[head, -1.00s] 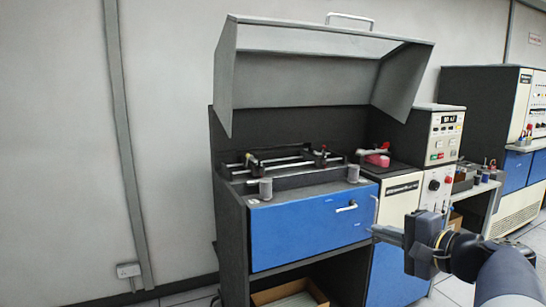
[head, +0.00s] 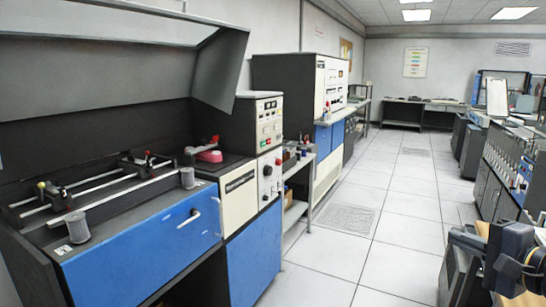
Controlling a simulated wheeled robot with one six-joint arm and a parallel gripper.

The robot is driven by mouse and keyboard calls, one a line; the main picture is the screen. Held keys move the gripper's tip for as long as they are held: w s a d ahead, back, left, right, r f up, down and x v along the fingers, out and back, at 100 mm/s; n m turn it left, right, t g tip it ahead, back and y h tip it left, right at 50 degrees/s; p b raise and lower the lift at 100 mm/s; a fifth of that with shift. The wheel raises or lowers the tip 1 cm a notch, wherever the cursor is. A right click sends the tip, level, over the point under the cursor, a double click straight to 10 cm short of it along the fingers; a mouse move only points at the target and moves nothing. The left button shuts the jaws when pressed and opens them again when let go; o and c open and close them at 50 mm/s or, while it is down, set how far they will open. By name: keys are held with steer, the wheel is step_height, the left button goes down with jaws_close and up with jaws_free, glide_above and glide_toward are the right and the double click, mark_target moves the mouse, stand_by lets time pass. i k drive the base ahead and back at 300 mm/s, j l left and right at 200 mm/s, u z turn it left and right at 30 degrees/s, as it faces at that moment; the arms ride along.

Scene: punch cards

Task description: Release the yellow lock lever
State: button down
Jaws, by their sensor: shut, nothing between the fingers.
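The punch machine (head: 140,245) stands at the left with its grey hood (head: 120,70) raised. A small yellow-tipped part (head: 41,186), possibly the yellow lock lever, stands at the left end of the rail mechanism on its deck. It is too small to tell its exact position. A small red knob (head: 147,153) stands further right on the mechanism. My gripper (head: 462,245) is at the lower right edge of the view, far from the machine, shut and empty.
A pink-red object (head: 208,154) lies right of the rails. Cabinets (head: 300,85) line the left wall beyond. The tiled floor aisle (head: 390,185) is clear. Consoles (head: 500,165) stand at the right.

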mark_target(41, 185)
steer(key=z, duration=0.5)
steer(key=j+z, duration=0.15)
steer(key=z, duration=0.85)
steer(key=j+z, duration=0.1)
steer(key=z, duration=0.4)
steer(key=j+z, duration=0.1)
steer(key=z, duration=0.9)
steer(key=k+z, duration=0.1)
steer(key=z, duration=0.35)
steer(key=k+j+z, duration=0.15)
steer(key=k+z, duration=0.3)
steer(key=k, duration=0.15)
steer(key=k+u, duration=0.3)
steer(key=k+j+u, duration=0.1)
steer(key=k+u, duration=0.2)
steer(key=u, duration=0.65)
steer(key=j+u, duration=0.1)
steer(key=u, duration=0.5)
steer(key=k+j+u, duration=0.1)
steer(key=u, duration=1.2)
steer(key=j+u, duration=0.1)
steer(key=u, duration=1.15)
steer(key=i+j+u, duration=0.1)
steer(key=u, duration=1.15)
